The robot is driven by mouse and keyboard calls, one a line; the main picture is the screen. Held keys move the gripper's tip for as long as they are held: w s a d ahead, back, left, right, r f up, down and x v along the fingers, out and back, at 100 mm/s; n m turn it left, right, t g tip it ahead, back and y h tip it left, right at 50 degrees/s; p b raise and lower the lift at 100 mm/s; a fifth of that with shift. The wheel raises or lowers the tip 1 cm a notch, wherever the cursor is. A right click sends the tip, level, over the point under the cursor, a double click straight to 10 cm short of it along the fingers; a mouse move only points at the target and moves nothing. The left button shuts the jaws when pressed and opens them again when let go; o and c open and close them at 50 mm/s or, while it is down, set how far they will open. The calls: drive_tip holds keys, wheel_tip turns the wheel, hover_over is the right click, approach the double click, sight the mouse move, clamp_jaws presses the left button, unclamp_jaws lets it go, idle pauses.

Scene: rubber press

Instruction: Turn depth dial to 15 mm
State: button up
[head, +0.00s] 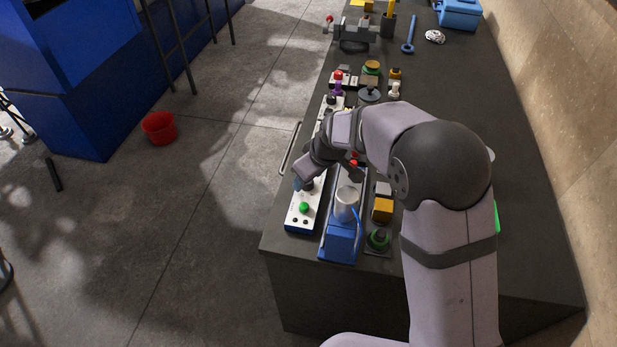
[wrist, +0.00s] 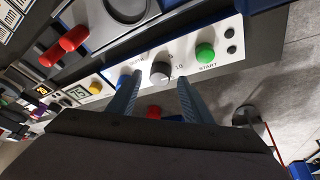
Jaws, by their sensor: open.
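The control panel (head: 296,222) is a white strip along the bench's left edge; it also shows in the wrist view (wrist: 226,57). A grey dial (wrist: 160,72) sits on it, beside the green button marked START (wrist: 205,53). I take it for the depth dial, though its lettering is only partly legible. My gripper (wrist: 157,84) is open, with one blue-grey finger on each side of the dial. I cannot tell whether the fingers touch it. In the head view my gripper (head: 305,184) is over the panel, and the dial is mostly hidden there.
A yellow button (wrist: 95,87) and a small display (wrist: 78,92) with unclear digits lie along the panel. The blue press base (head: 341,240) is right of the panel.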

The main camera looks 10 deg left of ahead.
drive_tip(key=b+v, duration=0.1)
drive_tip(key=v, duration=0.5)
drive_tip(key=shift+r+b, duration=0.35)
drive_tip(key=shift+b, duration=0.05)
drive_tip(key=shift+s, duration=0.1)
drive_tip(key=shift+w+a+r+n+g+h+p, duration=0.1)
drive_tip(key=shift+w+a+n+g+h+p, duration=0.25)
drive_tip(key=shift+a+n+p, duration=0.15)
drive_tip(key=shift+w+a+r+n+g+h+p, duration=0.2)
drive_tip(key=shift+a+n+g+h+p, duration=0.15)
drive_tip(key=shift+a+n+p, duration=0.15)
drive_tip(key=shift+w+a+n+g+h+p, duration=0.3)
drive_tip(key=shift+n+g+h+p, duration=0.1)
drive_tip(key=shift+n+h+p, duration=0.25)
drive_tip(key=shift+w+f+n+h, duration=0.1)
drive_tip(key=shift+n+h, duration=0.35)
drive_tip(key=shift+n, duration=0.1)
drive_tip(key=shift+w+d+f+p, duration=0.1)
drive_tip(key=shift+f+p, duration=0.65)
drive_tip(key=shift+f, duration=1.1)
drive_tip(key=shift+w+f+p, duration=0.1)
drive_tip(key=shift+f+p, duration=0.65)
drive_tip(key=shift+f, duration=1.05)
